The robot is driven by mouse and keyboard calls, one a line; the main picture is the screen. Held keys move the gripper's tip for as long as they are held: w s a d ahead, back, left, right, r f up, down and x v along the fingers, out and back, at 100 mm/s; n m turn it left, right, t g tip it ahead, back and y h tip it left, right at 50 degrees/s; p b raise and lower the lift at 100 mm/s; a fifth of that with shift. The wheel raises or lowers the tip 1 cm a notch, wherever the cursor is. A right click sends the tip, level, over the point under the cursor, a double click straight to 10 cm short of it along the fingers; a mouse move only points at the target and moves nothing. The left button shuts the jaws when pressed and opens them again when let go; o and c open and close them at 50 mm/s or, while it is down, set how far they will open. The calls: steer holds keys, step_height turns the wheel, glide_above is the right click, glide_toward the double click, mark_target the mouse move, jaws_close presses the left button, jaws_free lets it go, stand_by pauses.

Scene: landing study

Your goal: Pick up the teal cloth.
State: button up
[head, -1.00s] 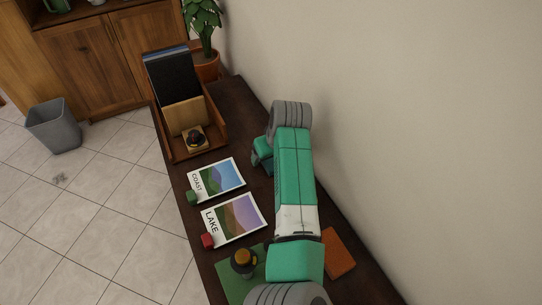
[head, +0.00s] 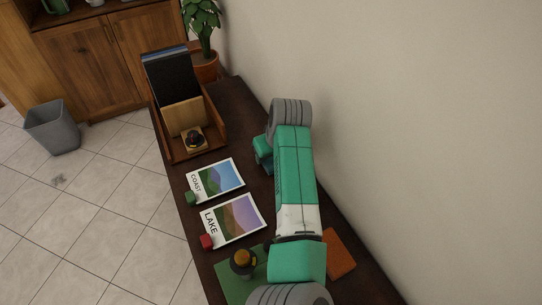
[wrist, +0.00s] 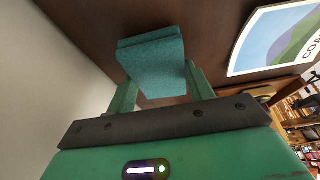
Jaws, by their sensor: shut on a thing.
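The teal cloth (wrist: 152,58) is a folded, thick-looking pad in the wrist view. It sits between the two green fingers of my gripper (wrist: 160,86), which is shut on it. The cloth's far part sticks out beyond the fingertips, over the dark wooden desk. I cannot tell whether the cloth touches the desk or hangs just above it. In the head view my arm hides the cloth and most of the gripper.
The dark desk (head: 228,117) runs along a wall. The Coast print (head: 216,180) and Lake print (head: 233,219) lie left of my arm, with a green block (head: 190,198) and red block (head: 206,241). A wooden tray (head: 219,137) stands behind; an orange pad (head: 339,254) lies right.

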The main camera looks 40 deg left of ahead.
steer(key=r+p, duration=0.1)
steer(key=r, duration=0.1)
steer(key=s+r+p, duration=0.1)
steer(key=r, duration=0.1)
steer(key=shift+a+p, duration=0.1)
steer(key=shift+p, duration=0.25)
steer(key=s+p, duration=0.1)
steer(key=s, duration=0.3)
steer(key=s+p, duration=0.2)
steer(key=s, duration=0.3)
steer(key=s+r+p, duration=0.1)
steer(key=s+p, duration=0.1)
steer(key=s, duration=0.3)
steer(key=shift+a, duration=0.15)
steer(key=shift+s, duration=0.5)
